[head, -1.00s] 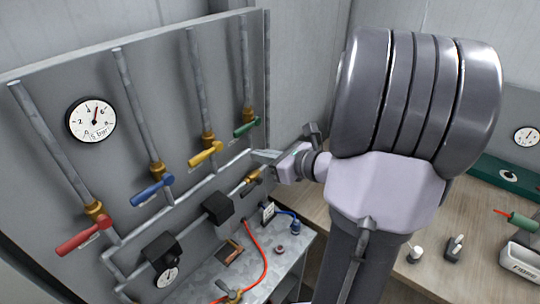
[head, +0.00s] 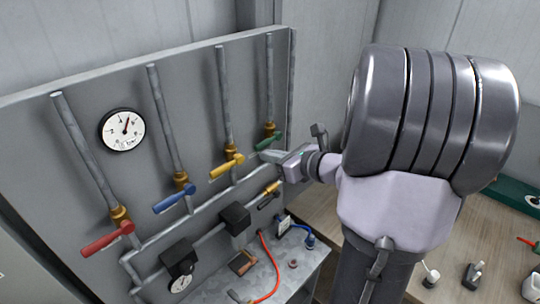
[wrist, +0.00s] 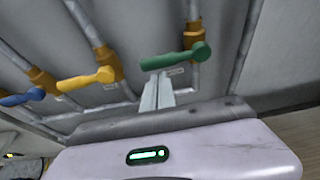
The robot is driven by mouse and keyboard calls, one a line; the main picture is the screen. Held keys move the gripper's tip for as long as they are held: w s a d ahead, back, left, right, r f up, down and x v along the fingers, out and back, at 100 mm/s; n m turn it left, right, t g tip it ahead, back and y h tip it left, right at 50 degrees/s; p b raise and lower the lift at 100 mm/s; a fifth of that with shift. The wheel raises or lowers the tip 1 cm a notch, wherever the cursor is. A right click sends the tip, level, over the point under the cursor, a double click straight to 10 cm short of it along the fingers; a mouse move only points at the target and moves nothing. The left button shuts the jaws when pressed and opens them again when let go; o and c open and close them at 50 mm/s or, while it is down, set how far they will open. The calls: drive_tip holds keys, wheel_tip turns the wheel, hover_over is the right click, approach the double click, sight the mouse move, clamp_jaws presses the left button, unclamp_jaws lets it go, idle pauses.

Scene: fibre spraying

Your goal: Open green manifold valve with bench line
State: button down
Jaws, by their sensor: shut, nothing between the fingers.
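The green valve handle (head: 268,141) sits on a brass valve body at the right end of the grey manifold panel (head: 190,110). In the wrist view the green handle (wrist: 172,58) lies across its pipe, pointing left from the brass fitting. My gripper (head: 270,156) is shut and empty just below the green handle. In the wrist view its fingertips (wrist: 158,84) point up under the handle's left part; I cannot tell whether they touch it. The yellow handle (head: 226,166), blue handle (head: 174,199) and red handle (head: 108,239) also lie across their pipes.
A pressure gauge (head: 122,130) is on the panel's left. Below the handles run the manifold pipe, black blocks (head: 235,219) and a brass valve (head: 270,192). A red hose (head: 268,262) and blue hose (head: 308,238) lie on the metal bench. A wooden table (head: 455,245) stands right.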

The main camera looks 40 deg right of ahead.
sight(262, 146)
drive_tip(key=shift+r+p, duration=0.3)
drive_tip(key=shift+p, duration=0.1)
drive_tip(key=shift+m, duration=0.3)
wheel_tip(262, 146, up, 2)
drive_tip(key=m+p, duration=0.1)
drive_tip(key=p, duration=0.1)
drive_tip(key=m+y+p, duration=0.1)
drive_tip(key=p, duration=0.2)
drive_tip(key=shift+a+r+y, duration=0.1)
drive_tip(key=shift+r+y, duration=0.15)
drive_tip(key=shift+y, duration=0.05)
drive_tip(key=r+m+y+p, duration=0.1)
drive_tip(key=p, duration=0.2)
drive_tip(key=r+m+p, duration=0.1)
drive_tip(key=m+p, duration=0.1)
drive_tip(key=p, duration=0.1)
drive_tip(key=shift+d+r+m+y, duration=0.1)
drive_tip(key=shift+d+m+y, duration=0.2)
drive_tip(key=shift+d+y, duration=0.1)
drive_tip(key=shift+w+d+r+m+t+y+p, duration=0.1)
drive_tip(key=shift+d+r+m+t+y+p, duration=0.35)
drive_tip(key=shift+m+p, duration=0.65)
drive_tip(key=shift+w+d+r+m+t+y+p, duration=0.15)
drive_tip(key=shift+d+r+m+y+p, duration=0.3)
drive_tip(key=shift+d+m+p, duration=0.65)
drive_tip(key=shift+s+d+r+m+t+y+p, duration=0.1)
drive_tip(key=shift+d+r+m+t+y+p, duration=0.3)
drive_tip(key=shift+m+p, duration=0.75)
drive_tip(key=shift+d+r, duration=0.1)
drive_tip(key=shift+r, duration=0.05)
